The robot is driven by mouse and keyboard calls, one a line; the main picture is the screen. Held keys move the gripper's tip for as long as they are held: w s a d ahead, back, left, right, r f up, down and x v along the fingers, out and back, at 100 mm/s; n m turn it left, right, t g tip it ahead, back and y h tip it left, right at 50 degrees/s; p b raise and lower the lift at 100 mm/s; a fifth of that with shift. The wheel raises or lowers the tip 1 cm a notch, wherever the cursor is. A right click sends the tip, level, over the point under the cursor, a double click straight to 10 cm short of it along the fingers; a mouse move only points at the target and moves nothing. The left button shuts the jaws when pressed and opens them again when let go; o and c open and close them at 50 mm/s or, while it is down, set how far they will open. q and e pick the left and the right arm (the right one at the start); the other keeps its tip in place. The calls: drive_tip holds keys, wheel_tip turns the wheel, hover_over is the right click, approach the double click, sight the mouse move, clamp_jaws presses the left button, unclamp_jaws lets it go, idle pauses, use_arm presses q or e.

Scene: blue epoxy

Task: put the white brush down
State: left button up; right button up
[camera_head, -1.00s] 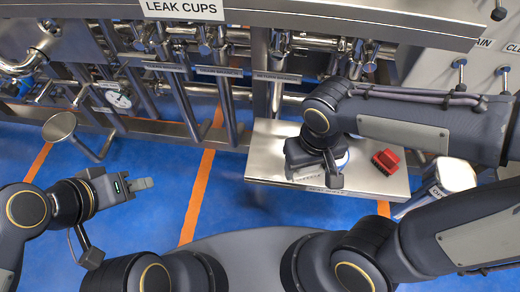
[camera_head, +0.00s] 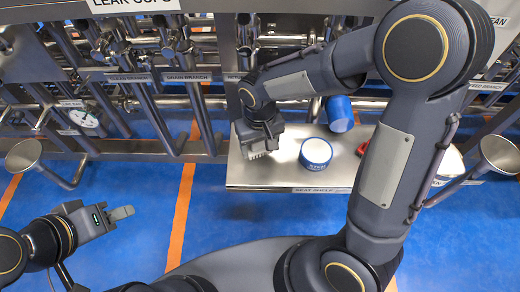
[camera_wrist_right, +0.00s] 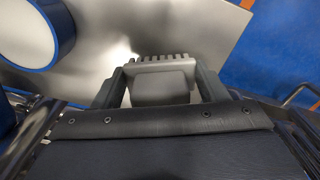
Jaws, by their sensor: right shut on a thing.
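My right gripper (camera_head: 262,146) is shut on the white brush (camera_wrist_right: 160,80), over the left end of the steel shelf (camera_head: 290,178). In the right wrist view, the brush's pale block sits between the two fingers, with its bristle tufts pointing to the top of the picture. In the head view only a pale strip of the brush (camera_head: 257,155) shows below the fingers. I cannot tell whether it touches the shelf. My left gripper (camera_head: 122,213) is over the blue floor at the left, with nothing visible in it; its finger gap is hidden.
A blue-and-white round tub (camera_head: 316,152) stands on the shelf right of the brush. A blue cylinder (camera_head: 339,113) is behind it. A red thing (camera_head: 363,147) is partly hidden by my right arm. The shelf's left front is clear. Pipes and valves line the back.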

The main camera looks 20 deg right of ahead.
wheel_tip(320, 180, down, 2)
drive_tip(key=shift+f, duration=0.1)
drive_tip(key=shift+f+b, duration=0.15)
drive_tip(key=shift+b, duration=0.15)
drive_tip(key=o, duration=1.2)
